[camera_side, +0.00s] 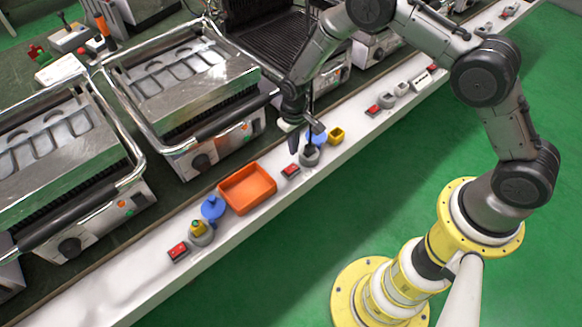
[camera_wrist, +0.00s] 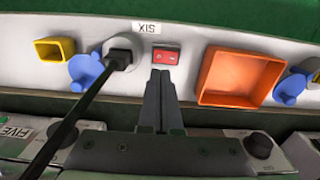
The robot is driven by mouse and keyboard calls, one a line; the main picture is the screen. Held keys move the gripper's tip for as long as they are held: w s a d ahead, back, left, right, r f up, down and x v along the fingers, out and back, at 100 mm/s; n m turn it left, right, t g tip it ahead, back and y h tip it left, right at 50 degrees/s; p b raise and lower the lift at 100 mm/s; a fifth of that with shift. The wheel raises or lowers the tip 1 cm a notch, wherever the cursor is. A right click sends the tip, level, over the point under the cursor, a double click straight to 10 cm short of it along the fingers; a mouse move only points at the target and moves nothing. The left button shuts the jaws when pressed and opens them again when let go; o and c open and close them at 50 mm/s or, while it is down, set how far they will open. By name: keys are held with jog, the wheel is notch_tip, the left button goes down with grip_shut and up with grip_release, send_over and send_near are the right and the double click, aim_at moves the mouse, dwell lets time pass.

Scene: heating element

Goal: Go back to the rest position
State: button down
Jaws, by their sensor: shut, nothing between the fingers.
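My gripper (camera_side: 293,150) hangs over the white ledge in front of the grills, near the grey round socket. Its two dark fingers also show in the wrist view (camera_wrist: 161,78), pressed together with nothing between them. The fingertips appear just short of a red switch (camera_wrist: 165,56) under the "SIX" label (camera_wrist: 150,28). Left of them, a black plug (camera_wrist: 120,60) with a black cable sits in the grey socket, apart from my fingers. The plug also shows in the side view (camera_side: 309,150), close beside my gripper.
An orange tray (camera_side: 246,190) stands on the ledge, empty. Blue lids (camera_side: 212,208) and a yellow cover (camera_side: 336,135) are beside the sockets. Grills with metal handles (camera_side: 185,85) line the back. The cable (camera_wrist: 75,115) runs past my gripper. The green floor is clear.

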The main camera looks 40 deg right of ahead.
jog(key=shift+r, duration=0.15)
jog(key=s+d+r+t, duration=0.15)
jog(key=s+r, duration=0.25)
jog(key=r, duration=1)
jog(key=s+d+r+t, duration=0.1)
jog(key=s+d+r, duration=0.25)
jog(key=r, duration=1.05)
jog(key=s+d+r+t, duration=0.1)
jog(key=s+r, duration=0.3)
jog(key=s, duration=0.7)
jog(key=s+d+r+t, duration=0.2)
jog(key=s+r, duration=0.3)
jog(key=s, duration=0.6)
jog(key=shift+s, duration=0.35)
